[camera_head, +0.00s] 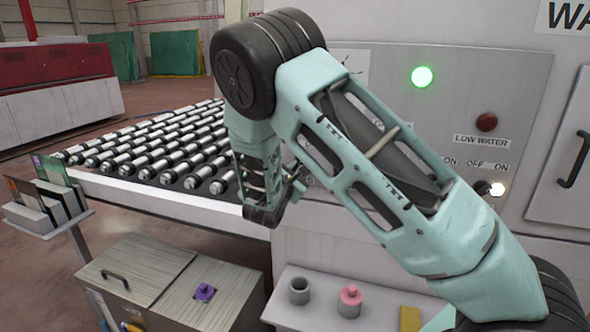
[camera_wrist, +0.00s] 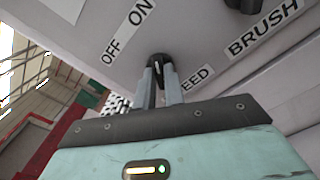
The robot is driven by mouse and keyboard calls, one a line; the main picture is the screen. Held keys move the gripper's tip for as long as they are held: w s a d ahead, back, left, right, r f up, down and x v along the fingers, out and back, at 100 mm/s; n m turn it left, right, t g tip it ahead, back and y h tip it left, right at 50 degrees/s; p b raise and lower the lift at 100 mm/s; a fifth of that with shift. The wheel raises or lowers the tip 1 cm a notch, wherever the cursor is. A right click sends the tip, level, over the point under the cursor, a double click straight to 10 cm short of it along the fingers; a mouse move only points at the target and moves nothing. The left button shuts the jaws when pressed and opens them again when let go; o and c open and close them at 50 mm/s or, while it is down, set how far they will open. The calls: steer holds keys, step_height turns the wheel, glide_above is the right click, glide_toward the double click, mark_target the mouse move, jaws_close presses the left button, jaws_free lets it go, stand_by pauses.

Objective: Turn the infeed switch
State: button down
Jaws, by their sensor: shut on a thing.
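The dark infeed switch (camera_wrist: 158,59) sits on the pale panel between the OFF and ON labels and a partly covered label ending in "EED". My gripper (camera_wrist: 160,74) is shut on the switch in the wrist view, with a finger on either side of it. The fingers hide part of the switch, and I cannot tell exactly which way it points. In the head view my gripper (camera_head: 292,186) reaches the panel beside the rollers, and the switch is hidden there.
A dark brush switch (camera_wrist: 245,4) is close by. The panel carries a lit green lamp (camera_head: 422,77) and a red LOW WATER lamp (camera_head: 486,122). The roller conveyor (camera_head: 150,150) lies left.

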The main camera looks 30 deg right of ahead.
steer(key=n+p, duration=0.1)
steer(key=n, duration=0.2)
steer(key=shift+r+n, duration=0.1)
steer(key=shift+n, duration=0.3)
steer(key=n+p, duration=0.2)
steer(key=n, duration=0.1)
steer(key=shift+n, duration=0.3)
steer(key=n+p, duration=0.2)
steer(key=n, duration=0.1)
steer(key=shift+a+n+p, duration=0.1)
steer(key=shift+n+p, duration=0.95)
steer(key=shift+n, duration=0.55)
steer(key=c, duration=1.5)
jaws_free()
steer(key=b+v, duration=0.5)
steer(key=v, duration=1.2)
steer(key=shift+s+a, duration=0.1)
steer(key=shift+a, duration=0.05)
